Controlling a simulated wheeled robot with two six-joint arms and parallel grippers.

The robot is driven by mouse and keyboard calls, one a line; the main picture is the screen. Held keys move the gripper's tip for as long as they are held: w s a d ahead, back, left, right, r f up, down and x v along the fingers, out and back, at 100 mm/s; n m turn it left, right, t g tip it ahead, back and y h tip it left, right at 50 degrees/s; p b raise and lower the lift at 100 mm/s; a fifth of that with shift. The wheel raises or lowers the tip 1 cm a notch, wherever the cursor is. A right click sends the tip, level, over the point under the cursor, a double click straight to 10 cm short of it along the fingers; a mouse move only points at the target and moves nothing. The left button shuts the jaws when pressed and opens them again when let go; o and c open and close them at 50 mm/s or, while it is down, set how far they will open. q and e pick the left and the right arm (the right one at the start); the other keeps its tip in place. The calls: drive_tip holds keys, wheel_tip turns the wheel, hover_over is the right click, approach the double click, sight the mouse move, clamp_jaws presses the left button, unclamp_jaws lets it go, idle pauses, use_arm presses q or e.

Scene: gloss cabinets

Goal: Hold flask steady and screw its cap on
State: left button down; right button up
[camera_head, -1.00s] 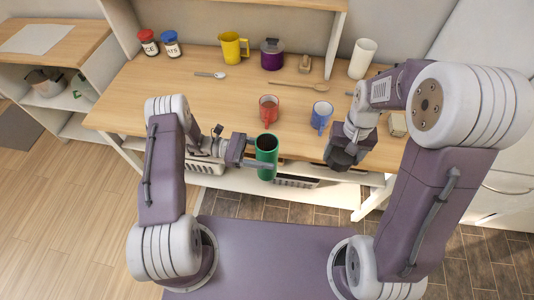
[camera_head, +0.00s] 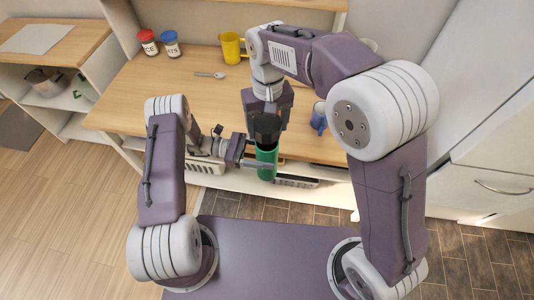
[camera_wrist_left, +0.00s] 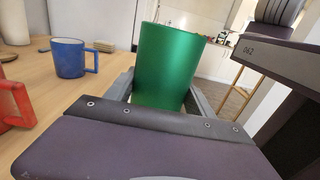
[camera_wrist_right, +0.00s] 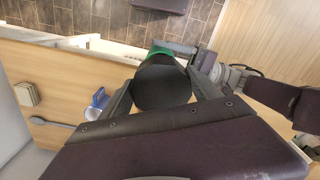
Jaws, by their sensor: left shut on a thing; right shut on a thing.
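The green flask (camera_head: 266,163) stands upright just off the table's front edge. My left gripper (camera_head: 261,165) is shut on its side; the left wrist view shows the flask (camera_wrist_left: 168,65) between the two fingers. My right gripper (camera_head: 266,130) points down over the flask's mouth. It is shut on a dark round cap (camera_wrist_right: 162,85), clear in the right wrist view, with a bit of green flask (camera_wrist_right: 160,50) behind it. The left wrist view shows no cap on the flask's rim. The gap between cap and rim is hard to judge.
A blue mug (camera_head: 318,118) stands on the table right of my right gripper. A red mug (camera_wrist_left: 12,105) is partly in the left wrist view, hidden in the head view. A yellow mug (camera_head: 231,47), spoon (camera_head: 210,75) and two jars (camera_head: 170,44) sit farther back.

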sight(267, 159)
drive_tip(key=shift+w+f, duration=0.1)
drive_tip(key=shift+f, duration=1.95)
drive_tip(key=shift+f, duration=0.85)
drive_tip(key=shift+f, duration=0.55)
drive_tip(key=m, duration=0.6)
drive_tip(key=shift+a+m, duration=0.2)
drive_tip(key=shift+m, duration=0.1)
drive_tip(key=m, duration=1.5)
drive_tip(key=w+m, duration=0.1)
drive_tip(key=m, duration=0.6)
drive_tip(key=shift+a+m, duration=0.2)
drive_tip(key=shift+m, duration=0.1)
